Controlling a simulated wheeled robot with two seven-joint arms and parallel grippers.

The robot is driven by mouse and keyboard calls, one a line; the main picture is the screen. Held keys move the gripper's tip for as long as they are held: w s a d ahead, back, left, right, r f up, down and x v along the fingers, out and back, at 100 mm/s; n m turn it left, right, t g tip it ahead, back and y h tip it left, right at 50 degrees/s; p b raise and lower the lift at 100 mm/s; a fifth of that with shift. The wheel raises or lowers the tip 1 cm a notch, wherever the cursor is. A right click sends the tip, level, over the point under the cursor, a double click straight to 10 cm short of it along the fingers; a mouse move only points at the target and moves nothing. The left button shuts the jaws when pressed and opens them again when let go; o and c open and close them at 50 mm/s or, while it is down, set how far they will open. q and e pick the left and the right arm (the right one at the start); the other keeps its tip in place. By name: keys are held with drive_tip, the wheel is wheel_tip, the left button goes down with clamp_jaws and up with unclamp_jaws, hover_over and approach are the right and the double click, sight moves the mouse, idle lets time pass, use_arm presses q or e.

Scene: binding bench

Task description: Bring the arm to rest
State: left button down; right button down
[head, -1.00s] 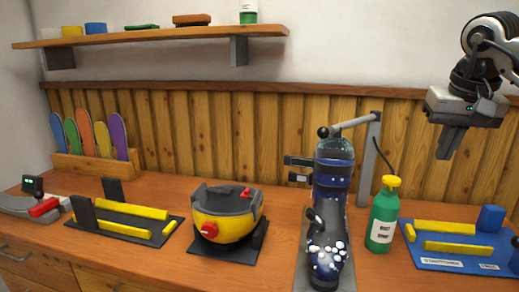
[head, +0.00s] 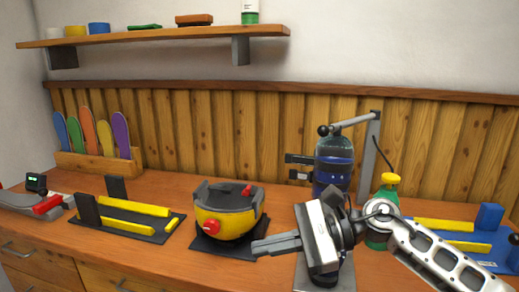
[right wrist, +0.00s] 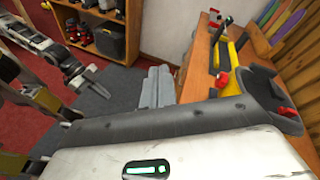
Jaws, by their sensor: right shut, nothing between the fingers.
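My right gripper (head: 276,244) is in front of the bench in the head view, its arm coming in from the lower right. Its fingers are together, point left and hold nothing. They also show in the right wrist view (right wrist: 157,88), beside the bench edge. My left gripper (right wrist: 90,78) shows small at the left of the right wrist view, over the dark floor. It is too small to tell whether its fingers are apart.
The yellow and black pot-like device (head: 226,222) stands just left of my right fingers. The blue cylinder (head: 333,172) and green bottle (head: 384,205) stand close behind the right hand. A blue tray (head: 497,256) lies at the right, a black jig (head: 165,233) at the left.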

drive_tip(key=s+d+f+n+t+h, duration=0.25)
drive_tip(key=f+n+t, duration=0.5)
drive_tip(key=n, duration=0.75)
drive_tip(key=s+d+f+n+t+h, duration=0.1)
drive_tip(key=d+f+n+t+h, duration=0.3)
drive_tip(key=f+n+t, duration=0.75)
drive_tip(key=s+d+f+m+g+h, duration=0.3)
drive_tip(key=s+f+m+g, duration=0.1)
drive_tip(key=s+f+m, duration=0.1)
drive_tip(key=s+d+f+m+g+h, duration=0.3)
drive_tip(key=s+f+m, duration=0.3)
drive_tip(key=s, duration=0.3)
drive_tip(key=shift+d+f+g, duration=0.35)
drive_tip(key=shift+d+g, duration=0.15)
drive_tip(key=shift+g, duration=0.3)
